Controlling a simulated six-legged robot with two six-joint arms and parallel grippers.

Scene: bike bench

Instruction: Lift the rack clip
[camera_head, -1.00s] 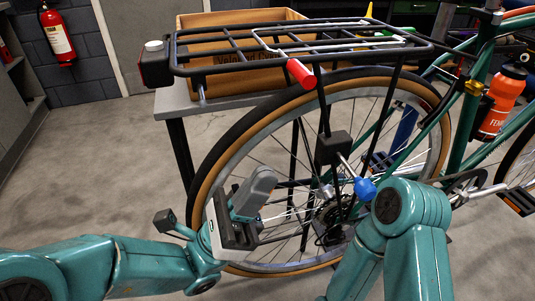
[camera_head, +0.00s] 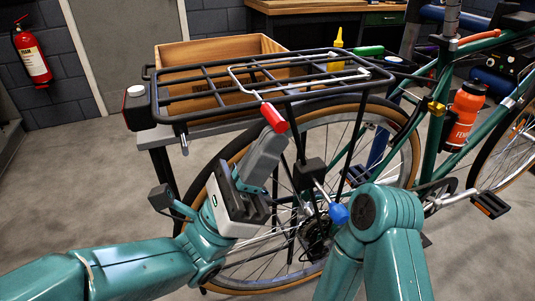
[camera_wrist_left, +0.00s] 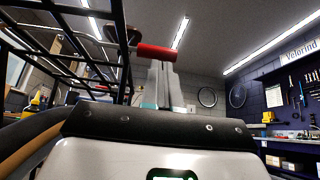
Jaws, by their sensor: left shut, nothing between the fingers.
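The rack clip (camera_head: 285,73) is a pale wire frame lying flat on top of the black rear rack of the bike. Its red grip (camera_head: 273,117) sticks out past the rack's near edge. My left gripper (camera_head: 272,138) is shut and empty, pointing up, with its fingertips at the underside of the red grip. I cannot tell for sure whether they touch it. In the left wrist view the red grip (camera_wrist_left: 156,52) lies across just above the closed fingers (camera_wrist_left: 162,80). My right arm shows at the lower right, but its gripper is not visible.
The black rack (camera_head: 190,117) stands over the rear wheel, with a black lamp box (camera_head: 137,107) at its left end. A wooden crate (camera_head: 175,54) stands behind it. A blue knob (camera_head: 338,214) on a rod sits near the hub. Open floor lies to the left.

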